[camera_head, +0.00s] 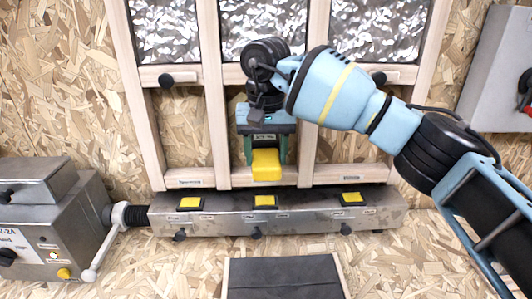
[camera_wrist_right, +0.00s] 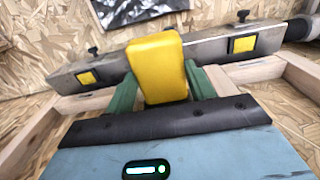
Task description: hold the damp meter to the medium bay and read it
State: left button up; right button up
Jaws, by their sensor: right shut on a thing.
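The damp meter appears to be the yellow block (camera_head: 266,166) held in my right gripper (camera_head: 266,152). The gripper's green fingers are shut on its sides, one at each side. In the right wrist view the block (camera_wrist_right: 158,66) stands out beyond the fingers of the gripper (camera_wrist_right: 162,88). It hangs in front of the lower part of the middle bay (camera_head: 236,152) of the wooden frame. I cannot tell whether it touches anything. No reading shows, and the bay labels are too small to read. My left gripper is not in view.
A grey metal beam (camera_head: 222,221) with several yellow pads and dark knobs runs below the frame. A grey machine with a crank handle (camera_head: 98,262) stands at left. A dark panel (camera_head: 284,278) is at bottom centre. A grey box (camera_head: 503,75) is at upper right.

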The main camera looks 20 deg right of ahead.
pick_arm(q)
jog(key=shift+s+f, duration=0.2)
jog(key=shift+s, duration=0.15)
pick_arm(e)
jog(key=shift+w+d, duration=0.1)
jog(key=shift+w, duration=0.15)
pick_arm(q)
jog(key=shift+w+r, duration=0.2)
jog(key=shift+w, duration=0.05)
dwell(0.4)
